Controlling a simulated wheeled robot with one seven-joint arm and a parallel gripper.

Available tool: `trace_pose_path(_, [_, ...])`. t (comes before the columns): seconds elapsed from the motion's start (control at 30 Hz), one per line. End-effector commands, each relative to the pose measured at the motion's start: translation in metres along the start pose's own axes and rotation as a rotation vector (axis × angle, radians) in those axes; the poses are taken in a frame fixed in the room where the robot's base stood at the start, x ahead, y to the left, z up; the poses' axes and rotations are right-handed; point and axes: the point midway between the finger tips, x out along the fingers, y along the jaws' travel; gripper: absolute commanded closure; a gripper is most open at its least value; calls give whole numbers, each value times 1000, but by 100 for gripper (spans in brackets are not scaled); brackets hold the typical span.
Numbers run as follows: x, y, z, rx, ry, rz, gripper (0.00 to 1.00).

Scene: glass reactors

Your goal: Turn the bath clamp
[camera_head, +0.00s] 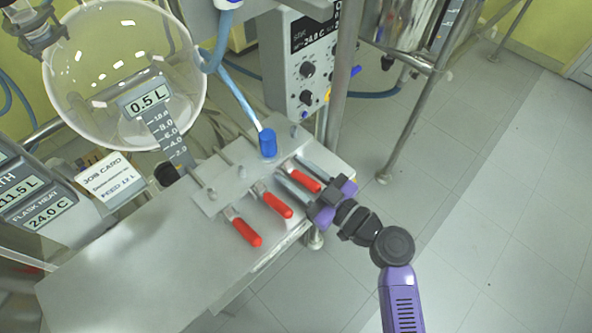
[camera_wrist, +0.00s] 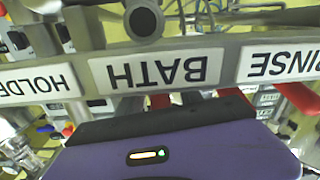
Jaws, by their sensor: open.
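Three red-handled clamps stand in a row on the grey plate (camera_head: 225,180) in the head view: a left one (camera_head: 244,231), a middle one (camera_head: 275,204) and a right one (camera_head: 304,179). My gripper (camera_head: 291,168) is open, its two grey fingers on either side of the right red handle. I cannot tell whether they touch it. In the wrist view an upside-down BATH label (camera_wrist: 155,71) is centred ahead of my gripper, with a bit of red handle (camera_wrist: 160,101) just below it. The fingertips are hidden there behind the label bar.
HOLDER (camera_wrist: 38,82) and RINSE (camera_wrist: 282,64) labels flank the BATH label. A blue cap (camera_head: 267,143) stands behind the clamps. A glass vessel (camera_head: 75,85) is at back left, a control box (camera_head: 305,75) behind. The floor to the right (camera_head: 500,220) is clear.

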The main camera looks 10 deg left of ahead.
Motion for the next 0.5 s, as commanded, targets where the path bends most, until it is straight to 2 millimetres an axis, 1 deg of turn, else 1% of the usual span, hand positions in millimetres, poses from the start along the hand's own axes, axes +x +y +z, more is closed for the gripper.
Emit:
trace_pose_path(0.03, [0, 0, 0, 0, 0, 0, 58])
trace_pose_path(0.1, [0, 0, 0, 0, 0, 0, 72])
trace_pose_path(0.17, [0, 0, 0, 0, 0, 0, 83])
trace_pose_path(0.2, [0, 0, 0, 0, 0, 0, 91])
trace_pose_path(0.23, [0, 0, 0, 0, 0, -1, 97])
trace_pose_path(0.27, [0, 0, 0, 0, 0, -1, 100])
trace_pose_path(0.5, [0, -1, 0, 0, 0, -2, 100])
